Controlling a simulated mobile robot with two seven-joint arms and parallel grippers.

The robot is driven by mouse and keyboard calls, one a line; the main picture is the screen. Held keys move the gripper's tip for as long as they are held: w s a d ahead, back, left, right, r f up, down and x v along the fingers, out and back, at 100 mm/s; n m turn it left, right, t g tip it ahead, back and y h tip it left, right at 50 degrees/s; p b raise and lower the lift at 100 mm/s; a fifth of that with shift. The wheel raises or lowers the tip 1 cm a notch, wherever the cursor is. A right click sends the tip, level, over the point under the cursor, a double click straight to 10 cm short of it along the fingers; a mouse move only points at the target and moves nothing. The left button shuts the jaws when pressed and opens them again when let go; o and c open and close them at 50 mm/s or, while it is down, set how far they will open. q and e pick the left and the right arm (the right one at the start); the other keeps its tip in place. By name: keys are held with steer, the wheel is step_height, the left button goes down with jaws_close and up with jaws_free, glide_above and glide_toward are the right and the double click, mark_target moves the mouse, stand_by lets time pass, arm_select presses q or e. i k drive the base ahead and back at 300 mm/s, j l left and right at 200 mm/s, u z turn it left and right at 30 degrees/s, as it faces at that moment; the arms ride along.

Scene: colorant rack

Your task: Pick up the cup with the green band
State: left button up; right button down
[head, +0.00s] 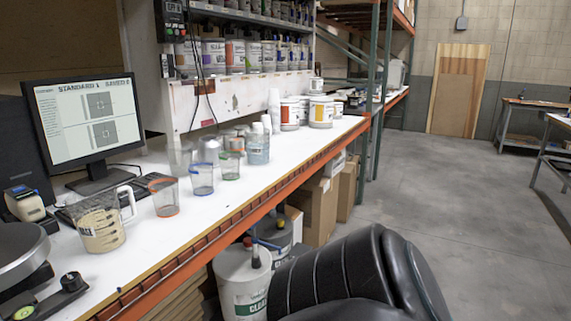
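The cup with the green band (230,166) is a clear cup standing upright on the white workbench. It is the farthest of a row of three banded clear cups. The cup with the blue band (202,180) stands nearer and to its left, and the cup with the orange band (164,198) is nearer still. A container of pale blue liquid (257,150) stands just to the right of the green-banded cup. Neither of my grippers shows in the head view.
A measuring jug (100,226) with beige liquid and a monitor (84,120) stand at the left. More clear cups (208,150) stand behind the green-banded cup. Paint cans (321,112) are farther back. The orange bench edge (250,197) faces the open grey floor (460,190).

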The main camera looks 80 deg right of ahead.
mark_target(230, 159)
steer(key=z, duration=2.1)
steer(key=i+l+u, duration=0.1)
steer(key=u, duration=0.35)
steer(key=l+u, duration=0.1)
steer(key=u, duration=0.35)
steer(key=i+l+u, duration=0.1)
steer(key=u, duration=0.4)
steer(key=l+u, duration=0.3)
steer(key=l, duration=0.2)
steer(key=l+u, duration=0.25)
steer(key=l, duration=0.25)
steer(key=l+u, duration=0.25)
steer(key=l, duration=0.7)
